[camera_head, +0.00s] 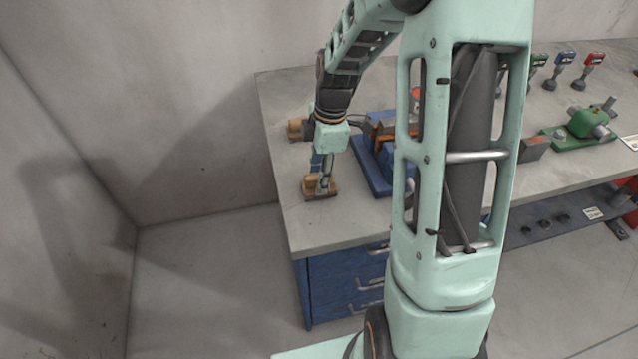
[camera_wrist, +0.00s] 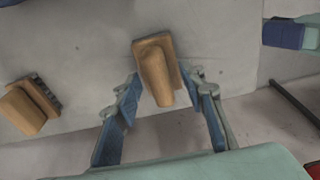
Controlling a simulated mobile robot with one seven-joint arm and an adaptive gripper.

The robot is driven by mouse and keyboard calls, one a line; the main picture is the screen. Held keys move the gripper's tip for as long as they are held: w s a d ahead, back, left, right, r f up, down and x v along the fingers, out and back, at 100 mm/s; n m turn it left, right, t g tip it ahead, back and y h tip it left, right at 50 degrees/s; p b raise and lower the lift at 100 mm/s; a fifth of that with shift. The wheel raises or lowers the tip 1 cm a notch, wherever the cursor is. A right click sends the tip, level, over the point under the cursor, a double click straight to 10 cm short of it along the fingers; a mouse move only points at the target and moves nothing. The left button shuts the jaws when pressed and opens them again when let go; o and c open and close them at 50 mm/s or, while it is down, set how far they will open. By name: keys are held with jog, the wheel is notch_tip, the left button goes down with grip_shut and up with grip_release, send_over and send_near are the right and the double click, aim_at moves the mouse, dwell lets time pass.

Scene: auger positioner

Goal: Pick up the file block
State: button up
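A wooden block with a rounded tan handle (camera_wrist: 157,75) lies on the grey bench top, near its edge. I take it to be the file block, though its underside is hidden. My gripper (camera_wrist: 166,88) is open, with its blue fingers on either side of the handle's near end. I cannot tell whether they touch it. In the head view my gripper (camera_head: 322,174) points down at this same block (camera_head: 320,188), near the bench's front left corner. A similar wooden piece with a dark toothed or bristled side (camera_wrist: 30,104) lies to the left in the wrist view.
That similar piece shows farther back on the bench (camera_head: 295,128). A blue fixture (camera_head: 371,168) stands close to the right of my gripper. A green machine (camera_head: 588,122) and several coloured tools stand farther right. Blue drawers (camera_head: 345,285) are below. My arm hides the bench's middle.

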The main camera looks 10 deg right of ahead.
grip_shut()
jog(key=shift+r, duration=0.1)
jog(key=shift+w+r, duration=0.1)
jog(key=shift+r, duration=0.25)
notch_tip(320, 180, up, 2)
jog(key=shift+r, duration=0.2)
jog(key=s+d+r+b, duration=0.1)
jog(key=s+d+r, duration=0.6)
jog(key=s, duration=0.5)
notch_tip(320, 180, up, 3)
jog(key=shift+d+f, duration=0.1)
jog(key=shift+d, duration=0.1)
